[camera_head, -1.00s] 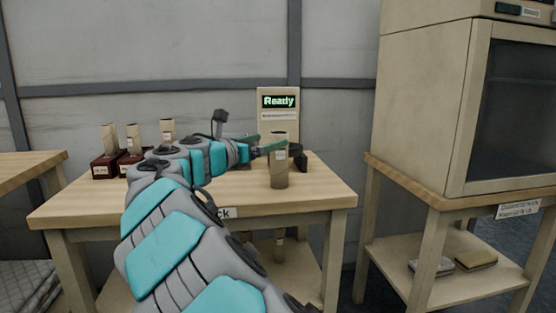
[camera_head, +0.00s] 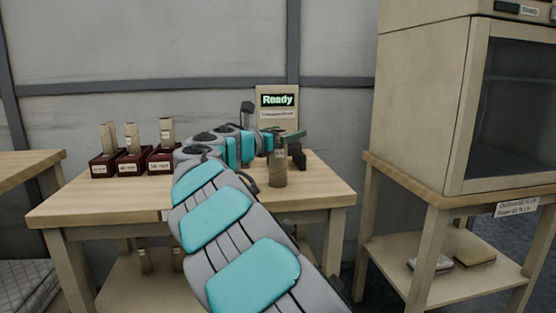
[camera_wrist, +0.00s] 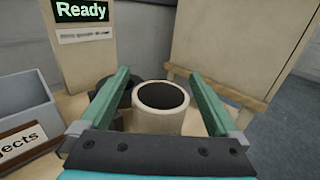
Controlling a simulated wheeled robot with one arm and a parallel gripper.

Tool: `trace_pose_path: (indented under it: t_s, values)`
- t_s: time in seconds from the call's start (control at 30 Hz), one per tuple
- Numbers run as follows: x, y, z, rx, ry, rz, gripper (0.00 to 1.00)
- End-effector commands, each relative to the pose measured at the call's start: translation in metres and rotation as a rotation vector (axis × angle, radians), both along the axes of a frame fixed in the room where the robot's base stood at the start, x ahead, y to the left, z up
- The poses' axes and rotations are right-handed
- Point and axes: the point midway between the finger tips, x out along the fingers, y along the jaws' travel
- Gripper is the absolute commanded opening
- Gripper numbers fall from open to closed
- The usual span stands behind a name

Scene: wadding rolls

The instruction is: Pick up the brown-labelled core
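A cardboard core (camera_head: 279,170) stands upright near the right side of the wooden table; its label colour cannot be told. In the wrist view the core (camera_wrist: 159,116) shows its open round top between the two green fingers, with a gap on each side. My gripper (camera_head: 284,135) is open around the upper end of the core and empty. In the wrist view my gripper (camera_wrist: 160,95) shows both fingers apart. Other cores (camera_head: 167,131) stand in dark red labelled holders at the left of the table; their label colours are too small to read.
A display reading "Ready" (camera_head: 278,101) stands behind the core. A dark object (camera_head: 299,156) sits close to the core's right. The wrist view shows a grey labelled bin (camera_wrist: 22,100) at left. A large cabinet (camera_head: 420,110) stands on a separate table at right.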

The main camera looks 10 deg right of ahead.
Motion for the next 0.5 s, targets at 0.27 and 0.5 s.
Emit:
trace_pose_path:
  t_s: [0.27,0.5]
  values:
    - [-0.0002,0.0002,0.0001,0.001,-0.001,0.000,0.65]
    - [-0.0002,0.0004,0.0003,0.001,-0.001,0.001,0.38]
